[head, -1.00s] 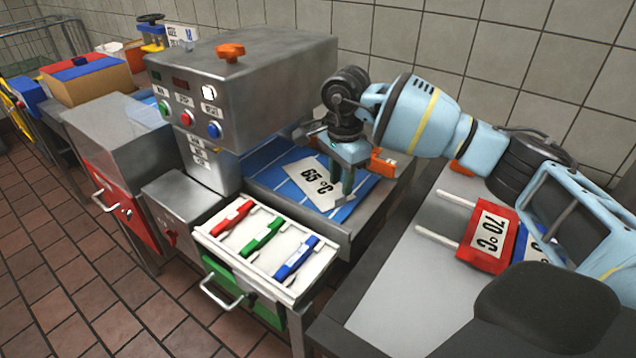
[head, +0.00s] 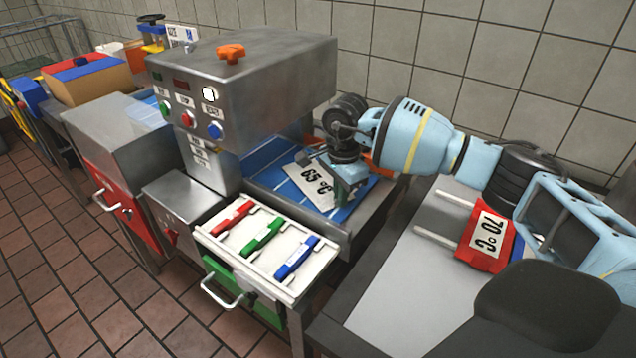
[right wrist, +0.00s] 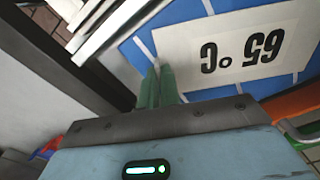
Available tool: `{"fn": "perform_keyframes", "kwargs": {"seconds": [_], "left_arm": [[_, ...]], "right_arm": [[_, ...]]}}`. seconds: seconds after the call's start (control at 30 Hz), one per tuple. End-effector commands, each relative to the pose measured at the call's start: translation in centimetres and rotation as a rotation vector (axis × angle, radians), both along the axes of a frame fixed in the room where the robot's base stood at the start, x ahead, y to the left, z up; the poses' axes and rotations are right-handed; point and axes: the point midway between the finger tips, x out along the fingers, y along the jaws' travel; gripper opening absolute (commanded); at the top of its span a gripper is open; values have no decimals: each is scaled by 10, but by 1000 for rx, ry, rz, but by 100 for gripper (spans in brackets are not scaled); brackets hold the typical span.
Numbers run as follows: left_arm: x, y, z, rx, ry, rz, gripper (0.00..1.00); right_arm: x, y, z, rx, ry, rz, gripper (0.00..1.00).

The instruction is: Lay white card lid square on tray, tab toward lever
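The white card lid (head: 320,195), printed "65 °C", lies over the blue tray (head: 272,180) with white lines, turned at an angle to those lines. The card also shows in the right wrist view (right wrist: 280,28), its print upside down. My right gripper (head: 347,196) is at the card's right side, low over the tray. In the right wrist view its green fingers (right wrist: 158,85) are close together at a corner of the card and look shut on it. The tab cannot be made out. My left gripper is not in view.
A steel machine (head: 250,85) with an orange knob (head: 231,52) overhangs the tray's left side. A white rack with red, green and blue clips (head: 262,235) stands in front. A red "70 °C" pack (head: 484,240) lies on the right counter (head: 400,290).

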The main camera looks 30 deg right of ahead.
Motion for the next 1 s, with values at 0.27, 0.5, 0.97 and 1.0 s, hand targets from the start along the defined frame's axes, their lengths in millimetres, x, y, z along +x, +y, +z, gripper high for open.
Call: {"fn": "perform_keyframes", "kwargs": {"seconds": [0.27, 0.5, 0.97, 1.0], "left_arm": [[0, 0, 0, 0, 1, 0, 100], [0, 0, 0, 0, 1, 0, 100], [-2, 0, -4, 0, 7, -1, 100], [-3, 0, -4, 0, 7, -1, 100]], "right_arm": [[0, 0, 0, 0, 0, 0, 0], [0, 0, 2, 0, -1, 0, 0], [-12, 18, 37, 0, 0, 8, 0], [-18, 26, 38, 0, 0, 8, 0]]}}
